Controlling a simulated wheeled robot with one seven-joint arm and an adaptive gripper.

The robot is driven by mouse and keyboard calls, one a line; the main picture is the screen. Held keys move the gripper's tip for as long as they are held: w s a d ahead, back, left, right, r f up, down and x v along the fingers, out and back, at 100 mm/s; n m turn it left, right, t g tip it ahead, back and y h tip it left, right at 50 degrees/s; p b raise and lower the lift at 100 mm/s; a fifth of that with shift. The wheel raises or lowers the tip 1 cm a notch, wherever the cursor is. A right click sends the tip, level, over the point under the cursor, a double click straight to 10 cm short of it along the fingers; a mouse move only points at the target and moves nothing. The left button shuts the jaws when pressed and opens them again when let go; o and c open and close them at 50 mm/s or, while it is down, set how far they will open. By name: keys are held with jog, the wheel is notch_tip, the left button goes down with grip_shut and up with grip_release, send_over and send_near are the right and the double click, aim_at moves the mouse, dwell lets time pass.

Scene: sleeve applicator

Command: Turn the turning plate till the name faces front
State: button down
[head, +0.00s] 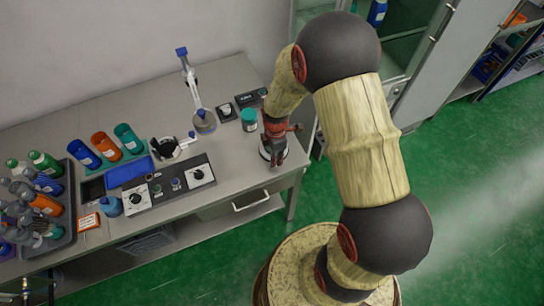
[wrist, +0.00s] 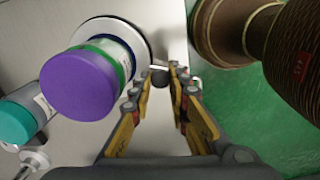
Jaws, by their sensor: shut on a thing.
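The turning plate (wrist: 143,35) is a pale round disc near the table's right edge. A jar with a purple lid (wrist: 80,85) and a green band stands on it. The jar's side is mostly hidden by its lid, and no name can be read on it. In the head view my gripper (head: 275,143) covers most of the plate and the jar.
A teal-lidded jar (head: 249,117) stands left of my gripper; it also shows in the wrist view (wrist: 18,122). The table's edge is close on the right.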

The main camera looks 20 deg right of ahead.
jog(key=shift+s+d+n, duration=0.15)
jog(key=shift+d+n, duration=0.4)
jog(key=shift+n, duration=0.25)
jog(key=shift+d+n, duration=0.15)
jog(key=shift+n, duration=0.15)
jog(key=c, duration=2)
grip_release()
jog(key=shift+o, duration=0.2)
notch_tip(320, 180, up, 12)
